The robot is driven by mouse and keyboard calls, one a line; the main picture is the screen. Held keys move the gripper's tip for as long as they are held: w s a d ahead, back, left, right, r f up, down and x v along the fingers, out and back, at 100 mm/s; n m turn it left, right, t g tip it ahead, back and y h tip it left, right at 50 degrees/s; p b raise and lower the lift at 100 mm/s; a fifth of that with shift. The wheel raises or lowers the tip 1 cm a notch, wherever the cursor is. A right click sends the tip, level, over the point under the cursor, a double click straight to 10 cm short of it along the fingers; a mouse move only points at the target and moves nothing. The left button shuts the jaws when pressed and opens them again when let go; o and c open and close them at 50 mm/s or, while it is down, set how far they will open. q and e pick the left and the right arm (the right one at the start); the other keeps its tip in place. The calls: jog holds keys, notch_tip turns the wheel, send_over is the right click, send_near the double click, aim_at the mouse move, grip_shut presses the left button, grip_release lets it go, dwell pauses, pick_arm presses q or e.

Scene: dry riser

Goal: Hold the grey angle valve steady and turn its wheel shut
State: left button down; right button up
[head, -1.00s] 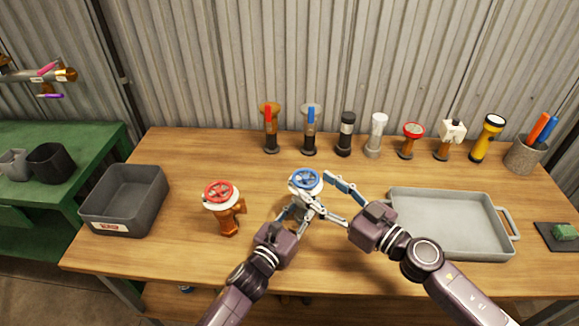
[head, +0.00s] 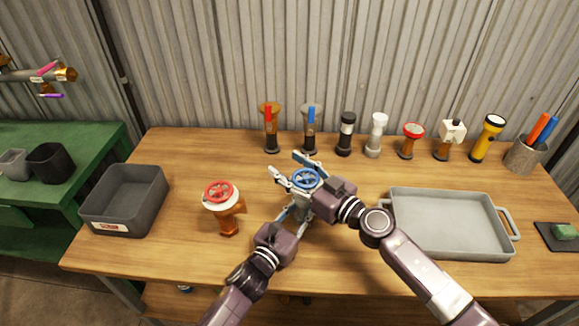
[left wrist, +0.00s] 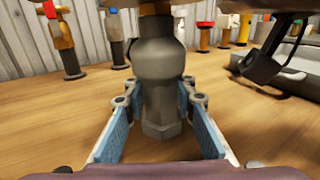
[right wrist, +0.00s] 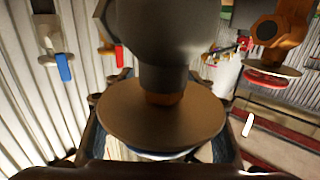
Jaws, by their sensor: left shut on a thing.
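The grey angle valve (head: 302,196) stands on the table with its blue wheel (head: 306,179) on top. In the left wrist view its grey body (left wrist: 158,60) rises between the finger pads. My left gripper (left wrist: 155,98) is shut on the lower valve body. My right gripper (head: 287,165) is open at the wheel, with one finger on each side of it. In the right wrist view, which is upside down, the fingers straddle the valve's round top (right wrist: 150,112), and the wheel (right wrist: 160,154) is mostly hidden behind it. Whether the fingers touch the wheel I cannot tell.
An orange valve with a red wheel (head: 221,192) stands left of the grey valve. A dark grey bin (head: 125,200) is at the left, a grey tray (head: 447,252) at the right. Several fittings and a yellow torch (head: 487,138) line the back. The front middle is clear.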

aim_at(304, 168)
jog(key=c, duration=1.1)
jog(key=shift+r, duration=0.15)
jog(key=shift+w+r+m+t+h, duration=0.1)
jog(key=shift+r+m+t+h, duration=0.05)
jog(key=shift+m+t+h, duration=0.2)
jog(key=m+t+h, duration=0.2)
jog(key=d+m+t+h, duration=0.1)
jog(key=shift+w+f+h, duration=0.2)
jog(key=shift+w+h, duration=0.15)
jog(key=h, duration=0.1)
jog(key=m+t+h, duration=0.1)
jog(key=m, duration=0.1)
jog(key=shift+w+d+r+h, duration=0.1)
jog(key=shift+w+d+h, duration=0.15)
jog(key=shift+d+h, duration=0.15)
jog(key=shift+c, duration=0.3)
jog(key=shift+w+d+m+t+h, duration=0.1)
jog(key=shift+d+m+t+h, duration=0.2)
jog(key=shift+h, duration=0.25)
jog(key=shift+w+d+m+t+h, duration=0.15)
jog(key=shift+m+h, duration=0.2)
jog(key=shift+h, duration=0.2)
jog(key=shift+s+d+m+h, duration=0.1)
jog(key=shift+d+m+h, duration=0.1)
jog(key=shift+m+h, duration=0.15)
jog(key=shift+c, duration=0.2)
jog(key=shift+d, duration=0.1)
jog(key=shift+c, duration=0.2)
